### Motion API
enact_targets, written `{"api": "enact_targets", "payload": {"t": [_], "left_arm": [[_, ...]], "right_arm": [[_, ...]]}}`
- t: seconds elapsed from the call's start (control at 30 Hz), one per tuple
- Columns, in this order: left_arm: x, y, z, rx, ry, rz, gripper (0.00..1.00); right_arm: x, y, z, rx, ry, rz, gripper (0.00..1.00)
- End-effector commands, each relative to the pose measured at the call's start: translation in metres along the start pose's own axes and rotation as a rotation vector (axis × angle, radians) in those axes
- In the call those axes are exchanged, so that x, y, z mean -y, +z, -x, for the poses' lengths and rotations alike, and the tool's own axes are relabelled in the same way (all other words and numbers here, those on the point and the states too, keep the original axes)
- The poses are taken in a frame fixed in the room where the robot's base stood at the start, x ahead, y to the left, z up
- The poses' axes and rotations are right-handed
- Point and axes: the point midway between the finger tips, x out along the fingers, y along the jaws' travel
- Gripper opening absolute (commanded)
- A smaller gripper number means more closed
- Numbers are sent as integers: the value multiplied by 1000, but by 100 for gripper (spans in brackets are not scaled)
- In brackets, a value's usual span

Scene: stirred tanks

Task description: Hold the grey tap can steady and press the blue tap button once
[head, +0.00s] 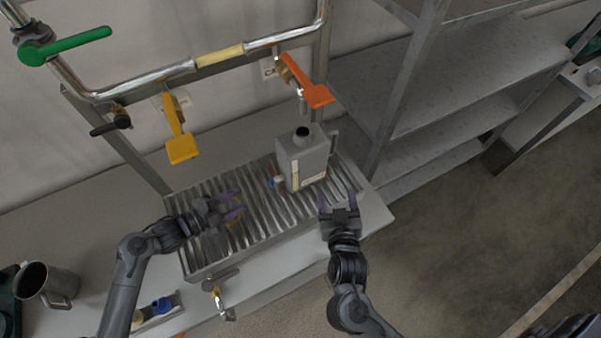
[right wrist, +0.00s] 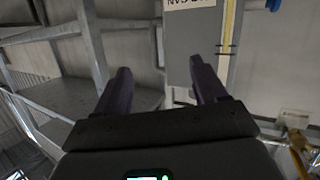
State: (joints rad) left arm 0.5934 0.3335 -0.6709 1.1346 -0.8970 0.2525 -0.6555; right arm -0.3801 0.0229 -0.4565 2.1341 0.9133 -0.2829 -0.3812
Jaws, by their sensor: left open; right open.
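The grey tap can (head: 311,163) stands upright on the ribbed metal drain tray, with a dark opening on top. It also shows in the right wrist view (right wrist: 190,45), with part of its label and a yellow strip. The blue tap button (head: 271,183) is low on the can's left side; a blue part shows at the top right in the right wrist view (right wrist: 273,5). My left gripper (head: 232,200) is open, left of the button and apart from it. My right gripper (head: 337,203) is open in front of the can; its fingers (right wrist: 160,85) appear apart and empty.
The drain tray (head: 215,255) lies on a bench. A yellow handle (head: 181,146) and an orange handle (head: 318,95) hang from pipework behind. A brass tap (head: 218,301) projects at the tray's front. A metal mug (head: 47,284) stands at lower left. Metal shelves (head: 450,120) stand at right.

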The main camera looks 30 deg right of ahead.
Motion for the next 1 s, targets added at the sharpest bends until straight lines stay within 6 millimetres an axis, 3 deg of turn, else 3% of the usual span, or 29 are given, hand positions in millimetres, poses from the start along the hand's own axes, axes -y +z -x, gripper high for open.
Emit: {"api": "enact_targets", "payload": {"t": [0.13,0.37,0.5,0.67,1.0], "left_arm": [[0,0,0,0,0,0,43],[0,0,0,0,0,0,43],[0,0,0,0,0,0,43],[0,0,0,0,0,0,43],[0,0,0,0,0,0,43]], "right_arm": [[28,-39,4,-150,133,-36,71],[74,-84,7,-220,100,-99,71],[78,-102,4,-248,94,-122,71],[78,-111,-8,-260,94,-126,71],[72,-124,-57,-261,94,-125,71]]}}
